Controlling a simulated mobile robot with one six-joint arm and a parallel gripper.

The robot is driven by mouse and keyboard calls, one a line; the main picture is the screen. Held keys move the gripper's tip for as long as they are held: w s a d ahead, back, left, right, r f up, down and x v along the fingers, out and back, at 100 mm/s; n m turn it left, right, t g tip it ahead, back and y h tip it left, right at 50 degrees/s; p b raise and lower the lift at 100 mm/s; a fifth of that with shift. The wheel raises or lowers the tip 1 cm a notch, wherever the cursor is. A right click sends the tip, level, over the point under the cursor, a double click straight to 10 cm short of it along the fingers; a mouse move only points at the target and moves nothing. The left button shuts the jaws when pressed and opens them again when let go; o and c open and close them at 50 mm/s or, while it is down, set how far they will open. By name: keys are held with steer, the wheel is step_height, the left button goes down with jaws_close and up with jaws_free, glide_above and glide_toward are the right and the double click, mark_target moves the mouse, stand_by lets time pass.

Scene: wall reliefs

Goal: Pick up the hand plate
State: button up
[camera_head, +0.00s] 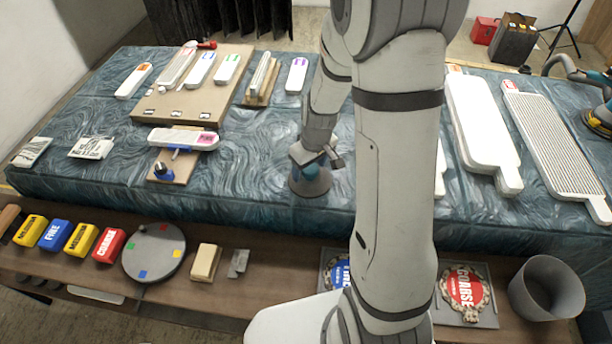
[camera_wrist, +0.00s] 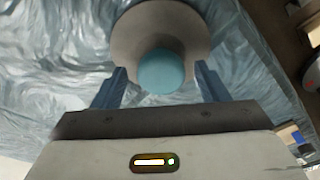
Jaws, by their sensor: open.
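What I take to be the hand plate (camera_head: 311,184) is a round grey piece with a teal knob on top. It rests on the blue swirl-patterned cloth of the table, near the front edge. In the wrist view the hand plate (camera_wrist: 126,40) shows as a pale disc with the teal knob near its lower side. My gripper (camera_head: 311,163) is right above it, pointing down. In the wrist view my gripper (camera_wrist: 159,71) is open, its blue fingers on either side of the knob with a gap at each side. The gripper partly hides the knob in the head view.
Left on the cloth is a wooden board (camera_head: 180,103) with several white paddles. White slabs (camera_head: 480,125) and a ribbed plate (camera_head: 555,140) lie right. The front shelf holds coloured blocks (camera_head: 80,240), a round disc (camera_head: 153,252) and a grey bucket (camera_head: 546,288). Cloth left of my gripper is clear.

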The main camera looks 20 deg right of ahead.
steer(key=shift+f, duration=0.45)
steer(key=c, duration=1.1)
steer(key=shift+r, duration=0.1)
